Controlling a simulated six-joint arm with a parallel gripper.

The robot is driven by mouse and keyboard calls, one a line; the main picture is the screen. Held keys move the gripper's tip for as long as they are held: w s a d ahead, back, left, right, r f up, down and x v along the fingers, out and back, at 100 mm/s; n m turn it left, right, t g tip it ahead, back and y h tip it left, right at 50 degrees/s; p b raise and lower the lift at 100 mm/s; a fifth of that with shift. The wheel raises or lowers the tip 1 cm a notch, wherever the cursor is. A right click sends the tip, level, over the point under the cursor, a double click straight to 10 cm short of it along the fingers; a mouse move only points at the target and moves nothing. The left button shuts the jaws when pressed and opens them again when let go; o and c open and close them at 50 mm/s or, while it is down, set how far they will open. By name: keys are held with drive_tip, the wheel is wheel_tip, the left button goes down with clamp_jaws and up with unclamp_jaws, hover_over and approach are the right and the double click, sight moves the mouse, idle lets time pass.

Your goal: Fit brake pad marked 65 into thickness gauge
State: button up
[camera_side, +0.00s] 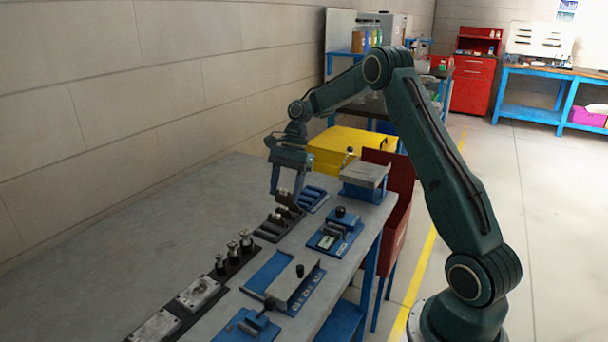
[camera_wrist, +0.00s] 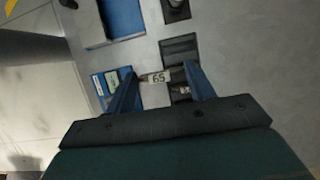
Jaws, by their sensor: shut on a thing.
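My gripper (camera_side: 287,190) is over the dark slotted rack (camera_side: 279,225) on the bench in the side view. In the wrist view its two fingers (camera_wrist: 160,88) are shut on the brake pad marked 65 (camera_wrist: 158,77), whose pale label faces the camera. The pad seems to be just above the rack (camera_wrist: 178,52), but I cannot tell the exact gap. A blue fixture with a black knob (camera_side: 337,232) stands to the right of the rack. It may be the thickness gauge; no marking is readable. A blue fixture also shows left of the fingers in the wrist view (camera_wrist: 108,84).
A blue fixture with a grey plate (camera_side: 293,279) stands nearer the front, and another grey-topped one (camera_side: 365,173) at the back. A blue slotted tray (camera_side: 312,199) lies beside the rack. Upright metal parts (camera_side: 233,250) line the middle. The bench's left side is clear.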

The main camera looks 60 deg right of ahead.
approach(333, 230)
drive_tip(key=a, duration=0.2)
drive_tip(key=shift+d+r, duration=0.1)
drive_tip(key=shift+r, duration=0.2)
drive_tip(key=shift+w+f, duration=0.1)
drive_tip(key=shift+f, duration=0.05)
drive_tip(key=shift+f, duration=2.55)
drive_tip(key=shift+f, duration=0.6)
idle(0.6)
drive_tip(key=o, duration=1.1)
drive_tip(key=shift+r, duration=0.15)
